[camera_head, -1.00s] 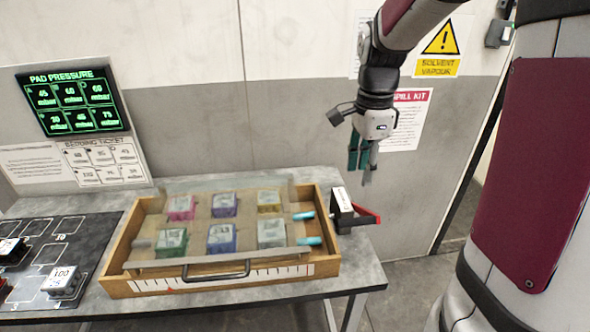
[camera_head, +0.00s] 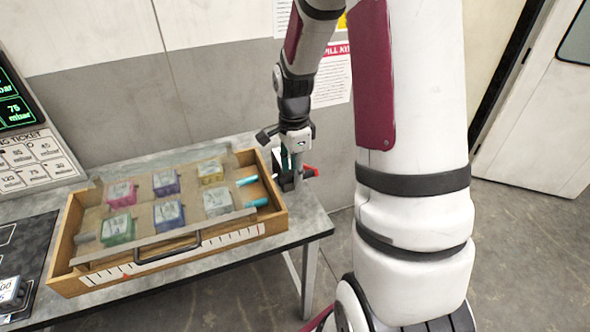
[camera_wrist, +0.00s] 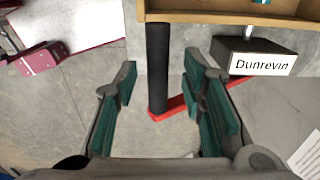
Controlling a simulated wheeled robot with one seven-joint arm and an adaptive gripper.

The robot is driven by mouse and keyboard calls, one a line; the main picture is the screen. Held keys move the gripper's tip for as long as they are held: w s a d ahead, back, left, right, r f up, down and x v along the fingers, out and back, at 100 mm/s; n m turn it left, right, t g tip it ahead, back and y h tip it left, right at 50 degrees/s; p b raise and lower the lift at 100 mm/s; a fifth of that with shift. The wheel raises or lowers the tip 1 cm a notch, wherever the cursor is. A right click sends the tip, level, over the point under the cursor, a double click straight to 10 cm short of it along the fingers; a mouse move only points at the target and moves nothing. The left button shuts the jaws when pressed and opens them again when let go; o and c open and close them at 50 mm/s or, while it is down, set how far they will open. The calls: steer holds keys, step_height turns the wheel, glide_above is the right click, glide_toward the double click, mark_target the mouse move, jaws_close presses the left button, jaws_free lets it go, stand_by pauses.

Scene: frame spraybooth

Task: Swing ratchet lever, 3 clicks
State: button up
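The ratchet lever shows in the wrist view as a red arm (camera_wrist: 172,108) with a black cylindrical grip (camera_wrist: 157,65). The arm joins a black ratchet box (camera_wrist: 250,47) with a white label reading "Dunrevin". In the head view, the red lever (camera_head: 310,172) sticks out to the right of the box at the tray's right end. My gripper (camera_wrist: 159,72) is open, with one teal-padded finger on each side of the black grip and visible gaps to both. In the head view, my gripper (camera_head: 292,160) is down at the box and partly hides it.
A wooden tray (camera_head: 215,238) with several coloured blocks stands left of the lever, with a black handle on its front. Two cyan pegs lie at its right side. A wall is close behind.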

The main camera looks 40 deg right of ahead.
steer(key=shift+f, duration=0.25)
jaws_close()
